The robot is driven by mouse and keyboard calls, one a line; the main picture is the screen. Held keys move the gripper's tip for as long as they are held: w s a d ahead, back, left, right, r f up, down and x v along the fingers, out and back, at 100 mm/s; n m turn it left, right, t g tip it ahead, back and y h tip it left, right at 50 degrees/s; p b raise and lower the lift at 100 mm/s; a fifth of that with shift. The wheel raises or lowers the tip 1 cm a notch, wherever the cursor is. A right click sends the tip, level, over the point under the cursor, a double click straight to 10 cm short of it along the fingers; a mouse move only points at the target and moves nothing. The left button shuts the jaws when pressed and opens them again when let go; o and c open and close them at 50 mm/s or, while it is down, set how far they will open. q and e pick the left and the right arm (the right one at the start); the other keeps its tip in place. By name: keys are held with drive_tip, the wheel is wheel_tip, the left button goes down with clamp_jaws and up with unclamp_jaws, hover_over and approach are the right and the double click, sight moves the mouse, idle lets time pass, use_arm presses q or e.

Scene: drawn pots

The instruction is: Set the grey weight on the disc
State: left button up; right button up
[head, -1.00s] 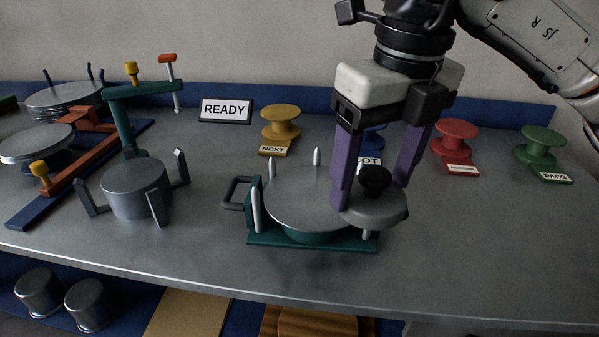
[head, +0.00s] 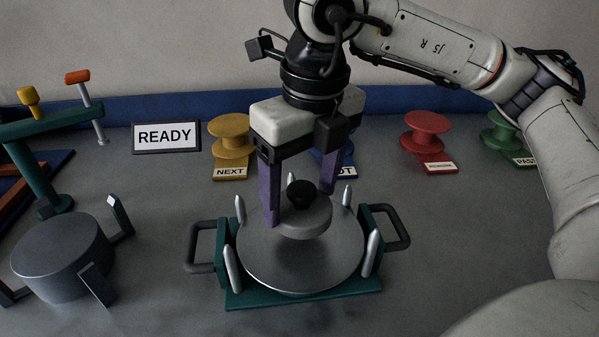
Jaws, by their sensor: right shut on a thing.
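The grey weight (head: 303,222) is a flat round slab with a black knob (head: 301,192). My right gripper (head: 302,206) comes down from above, with its purple fingers on either side of the weight, and is shut on it. The weight is level and shows over the back half of the disc (head: 300,267). I cannot tell whether it touches the disc. The disc is a wide bright metal plate lying in a green holder (head: 290,296), with several pale upright pins around its edge. The weight hides the disc's back part. My left gripper is not in view.
Dark handles stick out at the holder's left (head: 203,250) and right (head: 397,228). Yellow (head: 231,135), red (head: 427,130) and green spools stand behind, beside a READY sign (head: 166,136).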

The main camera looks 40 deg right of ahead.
sight(301, 210)
drive_tip(key=shift+w+f, duration=0.1)
drive_tip(key=shift+f, duration=1.8)
drive_tip(key=shift+f, duration=0.15)
drive_tip(key=shift+f, duration=0.1)
drive_tip(key=o, duration=2.1)
drive_tip(key=shift+c, duration=0.2)
drive_tip(key=shift+r, duration=0.3)
drive_tip(key=r, duration=0.4)
drive_tip(key=s+r, duration=0.1)
drive_tip(key=r, duration=0.6)
drive_tip(key=shift+s+r, duration=0.3)
drive_tip(key=shift+r, duration=0.05)
